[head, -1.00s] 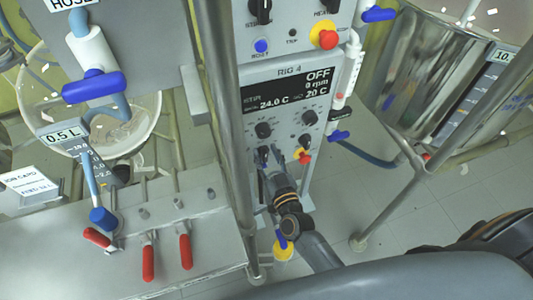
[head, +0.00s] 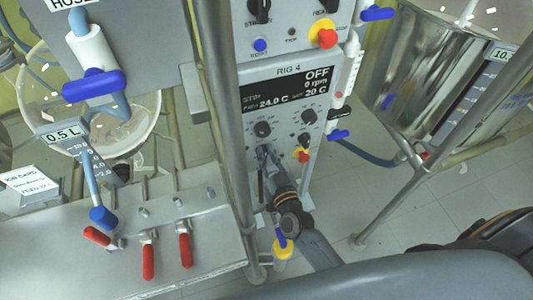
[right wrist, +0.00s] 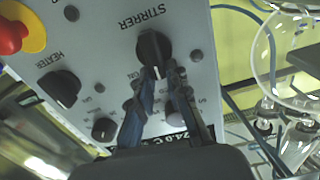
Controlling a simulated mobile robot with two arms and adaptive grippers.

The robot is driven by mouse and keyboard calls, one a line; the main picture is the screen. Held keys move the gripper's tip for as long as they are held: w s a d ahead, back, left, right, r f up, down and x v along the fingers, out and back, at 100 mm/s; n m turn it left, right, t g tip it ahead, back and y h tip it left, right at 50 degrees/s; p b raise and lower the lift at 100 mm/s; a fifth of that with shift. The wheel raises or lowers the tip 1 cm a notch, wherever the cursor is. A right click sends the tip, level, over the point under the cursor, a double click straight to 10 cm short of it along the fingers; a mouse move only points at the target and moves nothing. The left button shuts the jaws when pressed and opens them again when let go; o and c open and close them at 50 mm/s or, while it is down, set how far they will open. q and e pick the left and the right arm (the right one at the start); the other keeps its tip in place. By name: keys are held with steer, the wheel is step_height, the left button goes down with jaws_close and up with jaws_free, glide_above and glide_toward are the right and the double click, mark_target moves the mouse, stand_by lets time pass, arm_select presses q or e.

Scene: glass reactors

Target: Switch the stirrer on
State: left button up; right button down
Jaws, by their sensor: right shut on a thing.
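The black stirrer knob (right wrist: 150,46) sits on the white control panel under an upside-down STIRRER label in the right wrist view. My right gripper (right wrist: 162,70) has both fingers at this knob and is shut on it. In the head view my right gripper (head: 266,153) reaches the lower part of the RIG 4 panel (head: 285,125) and hides the knob. The display (head: 290,90) reads OFF, 0 rpm, 24.0 C and 20 C. My left gripper is not in view.
A heater knob (right wrist: 58,89) and a red stop button on yellow (right wrist: 12,33) are beside the stirrer knob. A second panel (head: 290,25) is above. A metal post (head: 222,110) stands left of the gripper. A bench with red-handled clamps (head: 148,262) is at left.

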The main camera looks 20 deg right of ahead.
steer(key=m, duration=0.3)
steer(key=shift+w+d+r, duration=0.15)
steer(key=shift+d+r, duration=0.05)
steer(key=shift+d, duration=0.15)
steer(key=m, duration=0.2)
steer(key=shift+d+f+m, duration=0.1)
steer(key=shift+d+m, duration=0.2)
steer(key=m, duration=0.2)
steer(key=m+b, duration=0.1)
steer(key=m, duration=0.1)
steer(key=d+m, duration=0.1)
steer(key=shift+f+m, duration=0.3)
steer(key=shift+m, duration=0.1)
steer(key=c, duration=1.4)
jaws_free()
steer(key=shift+o, duration=0.5)
steer(key=shift+w+f, duration=0.1)
steer(key=shift+f, duration=0.15)
